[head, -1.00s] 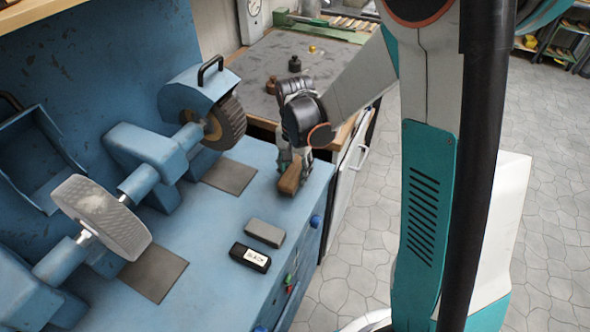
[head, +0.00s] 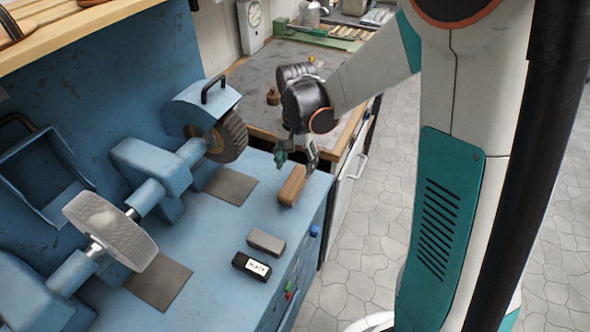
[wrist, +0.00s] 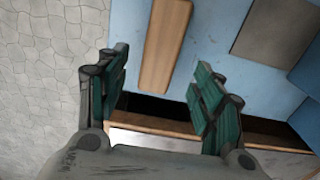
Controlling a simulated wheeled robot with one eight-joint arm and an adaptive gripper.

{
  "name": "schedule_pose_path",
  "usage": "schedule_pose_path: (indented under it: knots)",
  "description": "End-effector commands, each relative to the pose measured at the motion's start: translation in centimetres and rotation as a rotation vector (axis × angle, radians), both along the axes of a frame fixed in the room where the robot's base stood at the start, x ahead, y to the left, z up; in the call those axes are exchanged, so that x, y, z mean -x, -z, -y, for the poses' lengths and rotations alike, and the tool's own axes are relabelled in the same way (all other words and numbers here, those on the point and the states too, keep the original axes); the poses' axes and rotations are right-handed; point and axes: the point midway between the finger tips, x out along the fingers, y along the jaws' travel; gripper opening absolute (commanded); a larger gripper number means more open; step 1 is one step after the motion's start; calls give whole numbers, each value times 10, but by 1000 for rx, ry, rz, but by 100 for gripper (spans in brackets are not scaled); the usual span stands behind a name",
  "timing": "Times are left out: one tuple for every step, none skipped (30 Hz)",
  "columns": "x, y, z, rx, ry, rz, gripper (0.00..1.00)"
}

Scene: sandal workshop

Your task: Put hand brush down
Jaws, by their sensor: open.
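The hand brush (head: 292,186), with a brown wooden back, lies on the blue bench top near its right end. In the wrist view the brush (wrist: 166,45) lies on the blue surface, beyond the fingertips and roughly between their lines. My gripper (head: 297,160) is open and empty, just above and behind the brush in the head view. In the wrist view its two green-padded fingers (wrist: 160,85) are spread wide, apart from the brush. The bristles are not visible.
A grey block (head: 266,242) and a black block with a white label (head: 251,266) lie nearer on the blue bench (head: 212,262). A grinding machine with a wire wheel (head: 229,137) and a pale wheel (head: 110,231) stands left. A dark-topped workbench (head: 255,85) stands behind.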

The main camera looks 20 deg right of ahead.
Motion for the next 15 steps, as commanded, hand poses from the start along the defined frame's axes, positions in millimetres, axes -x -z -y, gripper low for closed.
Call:
schedule_pose_path:
  knots:
    - [1,-15,0,0,0,0,61]
    - [1,-21,0,0,0,0,61]
    - [0,-28,0,0,0,0,61]
    - [0,-33,0,0,0,0,61]
    - [0,-38,0,0,0,0,61]
    - [0,-44,0,0,-1,0,61]
    - [0,-48,0,0,0,0,61]
    - [0,-51,0,0,-1,0,61]
    - [0,-55,0,0,0,0,61]
    - [0,-58,0,0,-1,0,61]
    - [0,-60,0,0,0,0,61]
    - [0,-62,0,0,-1,0,61]
    - [1,-64,0,0,-2,1,61]
    - [1,-65,0,0,-4,3,61]
    - [3,-68,0,0,-10,8,61]
